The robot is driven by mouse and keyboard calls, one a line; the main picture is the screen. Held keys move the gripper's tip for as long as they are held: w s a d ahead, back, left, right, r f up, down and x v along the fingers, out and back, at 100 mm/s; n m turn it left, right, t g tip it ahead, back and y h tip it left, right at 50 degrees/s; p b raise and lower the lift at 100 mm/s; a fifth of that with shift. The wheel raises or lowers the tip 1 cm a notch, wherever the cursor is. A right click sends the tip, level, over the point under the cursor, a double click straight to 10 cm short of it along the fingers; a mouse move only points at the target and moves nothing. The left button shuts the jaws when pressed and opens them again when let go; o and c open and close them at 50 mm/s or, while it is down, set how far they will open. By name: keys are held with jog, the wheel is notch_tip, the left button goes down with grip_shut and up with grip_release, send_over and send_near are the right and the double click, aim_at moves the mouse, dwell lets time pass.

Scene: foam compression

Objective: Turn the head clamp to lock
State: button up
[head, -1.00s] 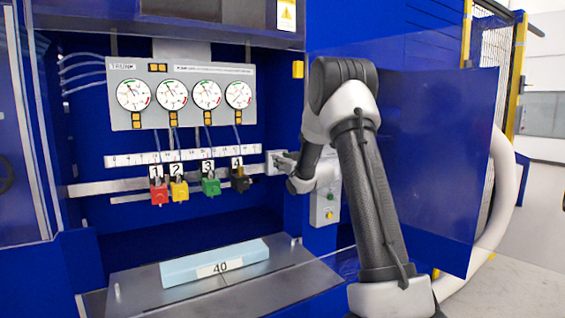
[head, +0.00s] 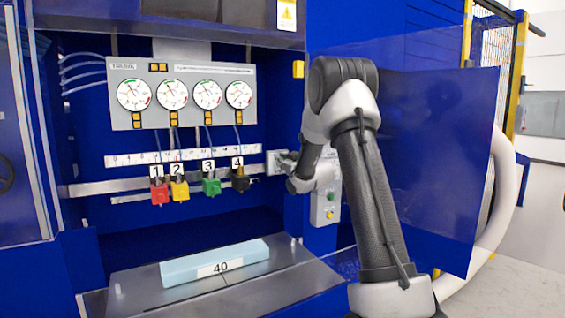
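My gripper (head: 284,161) is small in the head view, at the right end of the horizontal rail, inside the blue machine. It is at or right beside a light grey block (head: 271,164) on the rail end, which may be the head clamp. My wrist and fingers cover part of this block. I cannot tell whether the fingers touch it or whether they are open or shut. The turn position of the clamp cannot be read at this size.
Red (head: 159,190), yellow (head: 179,190), green (head: 211,187) and black (head: 240,183) numbered heads hang left of my gripper. A gauge panel (head: 190,70) is above. A light blue foam block (head: 180,273) marked 40 lies on the bed below. A blue door (head: 440,170) stands open at right.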

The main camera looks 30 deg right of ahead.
jog(key=o, duration=0.4)
jog(key=shift+o, duration=0.2)
jog(key=s, duration=1.2)
jog(key=shift+d, duration=0.2)
